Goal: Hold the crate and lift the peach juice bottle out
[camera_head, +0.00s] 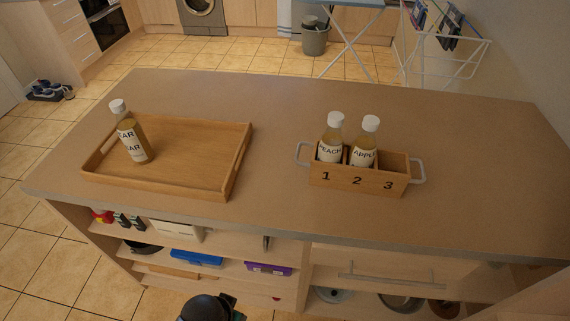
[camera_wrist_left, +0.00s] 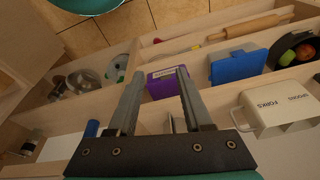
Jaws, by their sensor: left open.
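The wooden crate (camera_head: 340,178) stands on the worktop right of centre, marked 1, 2 and 3, with a pale handle at each end. The peach juice bottle (camera_head: 331,138) stands upright in compartment 1, white-capped with a PEACH label. An apple bottle (camera_head: 364,142) is in compartment 2; compartment 3 looks empty. My left gripper (camera_wrist_left: 159,72) is open and empty in the left wrist view, facing the shelves under the worktop, well away from the crate. Part of my left arm seems to show at the bottom of the head view. My right gripper is not in view.
A wooden tray (camera_head: 200,190) on the left of the worktop (camera_head: 275,180) holds a third bottle (camera_head: 132,138), label ending in AR. The worktop between tray and crate is clear. Below its front edge, shelves hold a purple box (camera_wrist_left: 166,84), a blue box (camera_wrist_left: 238,66) and a cutlery caddy (camera_wrist_left: 275,117).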

